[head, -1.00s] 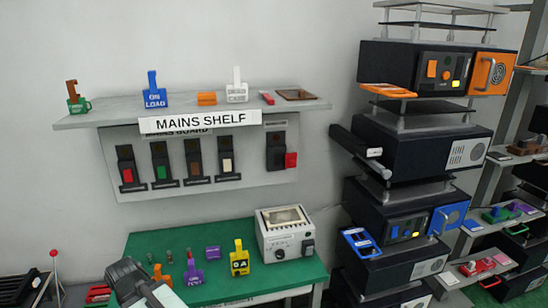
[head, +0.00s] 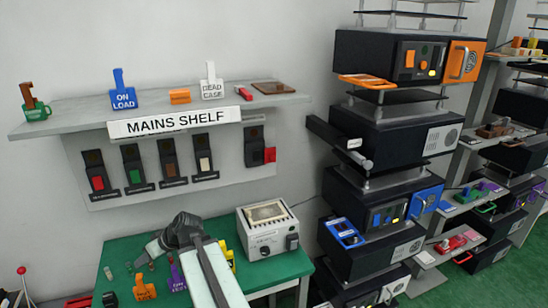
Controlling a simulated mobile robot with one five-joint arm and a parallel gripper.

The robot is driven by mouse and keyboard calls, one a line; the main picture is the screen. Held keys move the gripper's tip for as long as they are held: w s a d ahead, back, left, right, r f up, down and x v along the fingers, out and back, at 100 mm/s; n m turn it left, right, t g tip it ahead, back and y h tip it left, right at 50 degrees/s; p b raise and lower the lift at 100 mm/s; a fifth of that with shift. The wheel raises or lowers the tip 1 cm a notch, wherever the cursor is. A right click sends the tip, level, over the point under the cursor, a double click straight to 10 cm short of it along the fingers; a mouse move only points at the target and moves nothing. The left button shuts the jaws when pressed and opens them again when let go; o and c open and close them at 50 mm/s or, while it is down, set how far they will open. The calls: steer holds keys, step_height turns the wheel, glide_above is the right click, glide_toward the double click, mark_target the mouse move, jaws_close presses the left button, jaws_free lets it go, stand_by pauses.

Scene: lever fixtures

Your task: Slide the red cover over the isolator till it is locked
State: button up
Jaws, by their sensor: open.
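The isolator (head: 254,143) is a dark upright switch at the right end of the grey board under the shelf. My arm hides part of the table and a yellow tag.
Several other switches (head: 133,168) line the board to the left. The shelf (head: 75,113) juts out above them with tags on it. A white instrument box (head: 267,232) stands on the green table (head: 120,250) below the isolator. Black rack units (head: 365,145) stand to the right.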

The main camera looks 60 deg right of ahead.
steer(key=s+d+r+m+t+h, duration=0.1)
steer(key=d+r+t+h, duration=0.3)
steer(key=d, duration=0.8)
steer(key=m+t+h+p, duration=0.2)
steer(key=m+h, duration=0.4)
steer(key=h, duration=0.4)
glide_toward(273, 158)
steer(key=x, duration=0.9)
steer(key=shift+s, duration=0.1)
jaws_close()
